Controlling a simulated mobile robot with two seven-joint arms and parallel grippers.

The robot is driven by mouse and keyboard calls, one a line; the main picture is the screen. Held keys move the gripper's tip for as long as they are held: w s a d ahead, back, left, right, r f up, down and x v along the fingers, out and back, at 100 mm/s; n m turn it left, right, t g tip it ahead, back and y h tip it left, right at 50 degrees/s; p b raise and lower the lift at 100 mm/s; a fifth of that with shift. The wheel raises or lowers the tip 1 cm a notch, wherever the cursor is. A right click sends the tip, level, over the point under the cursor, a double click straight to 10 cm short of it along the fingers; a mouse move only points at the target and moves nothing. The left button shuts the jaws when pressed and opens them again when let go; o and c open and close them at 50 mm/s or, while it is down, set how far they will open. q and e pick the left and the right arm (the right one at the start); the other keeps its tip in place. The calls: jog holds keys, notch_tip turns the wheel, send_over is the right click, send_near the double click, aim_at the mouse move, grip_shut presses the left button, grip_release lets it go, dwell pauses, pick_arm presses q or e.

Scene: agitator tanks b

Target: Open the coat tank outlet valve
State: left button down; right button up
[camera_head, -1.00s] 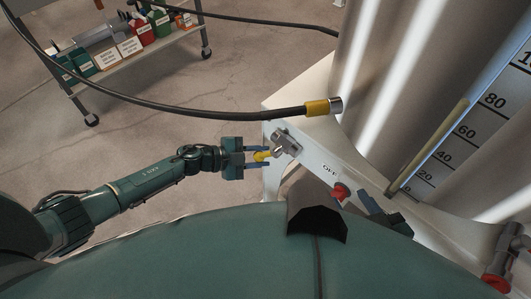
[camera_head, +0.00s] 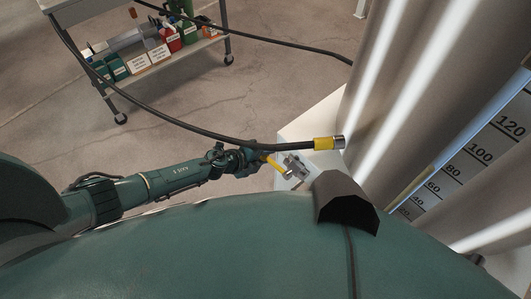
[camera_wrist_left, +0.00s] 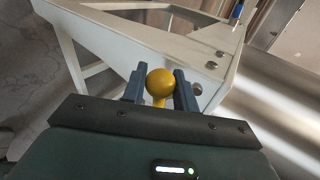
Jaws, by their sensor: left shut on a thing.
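The outlet valve (camera_head: 294,166) is a small grey metal body on a white stand, with a yellow lever (camera_head: 275,164). My left gripper (camera_head: 256,157) is at the lever's far end, its fingers partly hidden under the hose. In the left wrist view the lever's round yellow knob (camera_wrist_left: 160,82) sits between the two blue-grey fingers of the left gripper (camera_wrist_left: 160,90), which are shut on it. The large metal tank (camera_head: 410,90) stands at the right with a level scale. Which tank it is cannot be read. My right gripper is not in view.
The white stand (camera_head: 310,125) supports the valve. A cart (camera_head: 165,60) with several bottles stands at the back left. The floor between is clear.

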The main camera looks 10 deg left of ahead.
pick_arm(q)
jog(key=shift+r+p, duration=0.3)
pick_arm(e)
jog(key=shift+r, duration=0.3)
pick_arm(q)
jog(key=c, duration=1.1)
grip_release()
jog(key=shift+s+a+r, duration=0.15)
jog(key=shift+a+r, duration=0.05)
jog(key=p+v, duration=0.4)
jog(key=v, duration=0.8)
jog(key=shift+s+r+p, duration=0.15)
jog(key=shift+s+p, duration=0.15)
jog(key=shift+p, duration=0.05)
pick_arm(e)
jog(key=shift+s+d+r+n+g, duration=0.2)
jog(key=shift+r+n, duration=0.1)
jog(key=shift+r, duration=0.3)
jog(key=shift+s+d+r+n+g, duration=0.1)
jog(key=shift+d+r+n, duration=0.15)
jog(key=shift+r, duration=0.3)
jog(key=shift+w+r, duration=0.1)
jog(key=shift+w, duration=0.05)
